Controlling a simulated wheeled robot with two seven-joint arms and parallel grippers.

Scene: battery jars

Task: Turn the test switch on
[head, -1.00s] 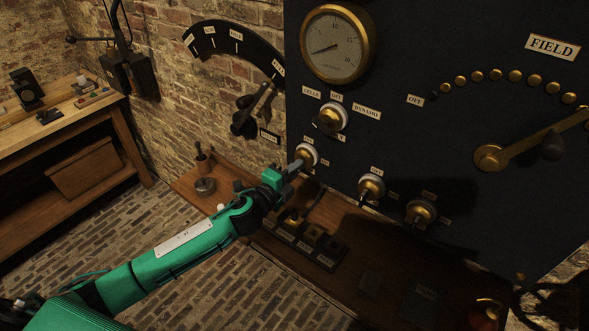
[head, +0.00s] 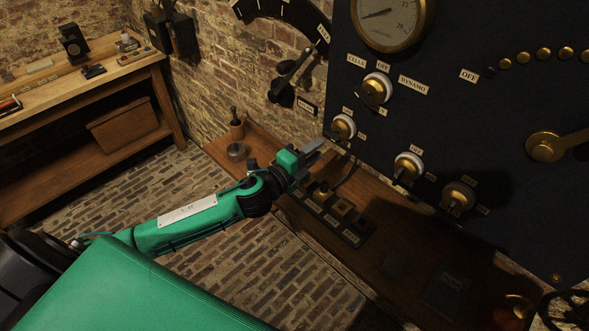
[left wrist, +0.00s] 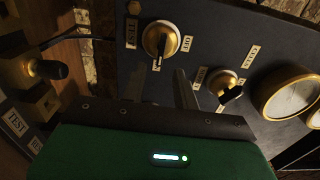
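The switch (head: 343,127) nearest my left gripper has a brass body and a pale ring, on the lower left of the dark panel. I cannot tell which setting the lever is at. My left gripper (head: 313,153) is just below and left of this switch, apart from it. My right gripper is not in view.
A CELLS/DYNAMO switch (head: 376,89) sits above, under a gauge (head: 393,20). Two more brass switches, one here (head: 408,167), the other lower right (head: 458,196), are on the panel. Labelled blocks (head: 330,205) stand on the wooden shelf below. A workbench (head: 120,68) is at left.

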